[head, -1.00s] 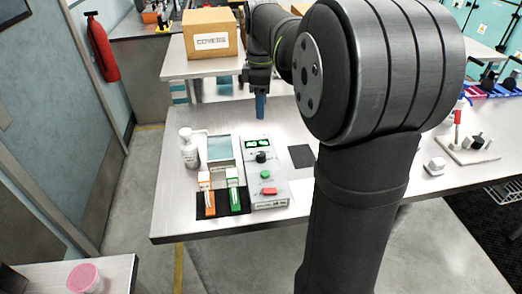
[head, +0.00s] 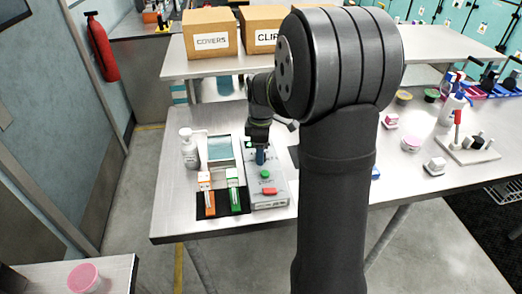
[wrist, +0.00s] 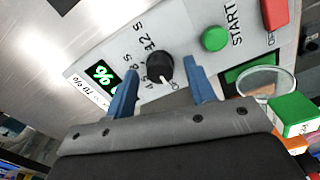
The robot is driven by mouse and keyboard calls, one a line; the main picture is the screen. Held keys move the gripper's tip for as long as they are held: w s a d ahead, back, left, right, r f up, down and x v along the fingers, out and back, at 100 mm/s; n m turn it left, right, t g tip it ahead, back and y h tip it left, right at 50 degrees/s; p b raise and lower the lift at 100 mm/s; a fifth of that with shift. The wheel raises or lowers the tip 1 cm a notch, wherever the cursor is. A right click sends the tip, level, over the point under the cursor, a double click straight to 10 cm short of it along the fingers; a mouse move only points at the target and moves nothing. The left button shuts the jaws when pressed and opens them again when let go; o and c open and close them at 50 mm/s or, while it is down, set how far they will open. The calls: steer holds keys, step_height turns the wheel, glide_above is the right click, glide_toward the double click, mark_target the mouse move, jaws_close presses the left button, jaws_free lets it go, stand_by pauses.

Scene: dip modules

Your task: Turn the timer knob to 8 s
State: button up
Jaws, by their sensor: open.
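The timer box (head: 270,203) is a grey panel on the table, with a green START button (head: 265,174) and a red button (head: 269,191). The green-lit display (wrist: 104,74) is partly cut off by a finger. My gripper (head: 261,155) is over the knob, pointing down, and hides it in the head view. Its blue fingers (wrist: 164,64) are open on either side of the knob, with gaps visible.
Boxes (head: 209,40) stand on a shelf behind. Table space right of the timer is partly hidden by my arm.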

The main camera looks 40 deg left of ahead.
steer(key=shift+f, duration=0.1)
steer(key=c, duration=1)
